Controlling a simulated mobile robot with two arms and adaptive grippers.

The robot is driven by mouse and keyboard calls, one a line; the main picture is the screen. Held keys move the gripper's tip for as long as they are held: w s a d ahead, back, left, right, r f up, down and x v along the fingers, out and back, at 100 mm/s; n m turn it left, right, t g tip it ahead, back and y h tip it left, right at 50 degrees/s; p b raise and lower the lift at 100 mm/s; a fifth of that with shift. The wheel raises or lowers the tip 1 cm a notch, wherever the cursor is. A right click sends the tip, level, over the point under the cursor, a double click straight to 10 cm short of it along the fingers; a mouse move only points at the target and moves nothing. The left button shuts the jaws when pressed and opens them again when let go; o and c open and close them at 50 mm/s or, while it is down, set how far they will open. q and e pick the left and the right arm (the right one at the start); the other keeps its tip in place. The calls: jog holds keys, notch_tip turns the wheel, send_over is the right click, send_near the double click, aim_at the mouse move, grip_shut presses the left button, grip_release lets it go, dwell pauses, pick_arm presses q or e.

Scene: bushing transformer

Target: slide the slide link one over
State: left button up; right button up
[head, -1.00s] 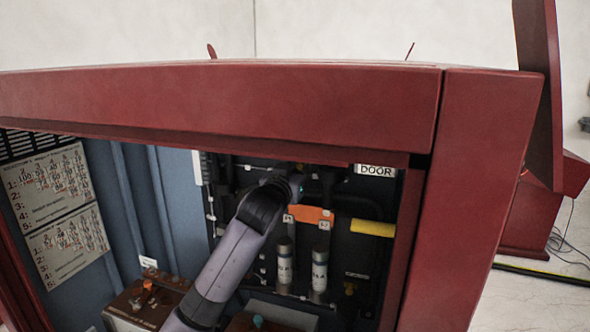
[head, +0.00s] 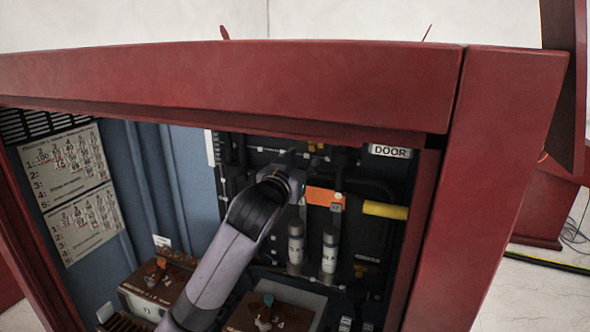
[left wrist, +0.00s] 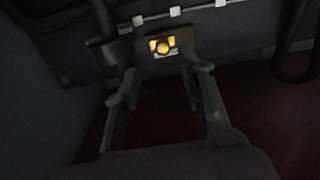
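A small yellow piece with a round knob (left wrist: 164,46) sits in a dark metal bracket on the panel, near the top of the left wrist view. A small yellow spot at the top of the panel (head: 316,146) shows in the head view, probably the same piece. I take it for the slide link, but no label confirms this. My left gripper (left wrist: 158,72) is open, its fingers apart on either side below the yellow piece, with nothing between them. In the head view its tips are hard to make out at the dark panel. My right gripper is not in view.
The red cabinet frame (head: 240,85) surrounds the opening. An orange bar (head: 325,197), a yellow cylinder (head: 386,210) and two pale cylindrical fuses (head: 296,243) are on the panel right of my arm. Boxes with knobs (head: 157,287) stand below. Dark pipes (left wrist: 105,50) flank the bracket.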

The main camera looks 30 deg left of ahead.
pick_arm(q)
jog(key=shift+v, duration=2.4)
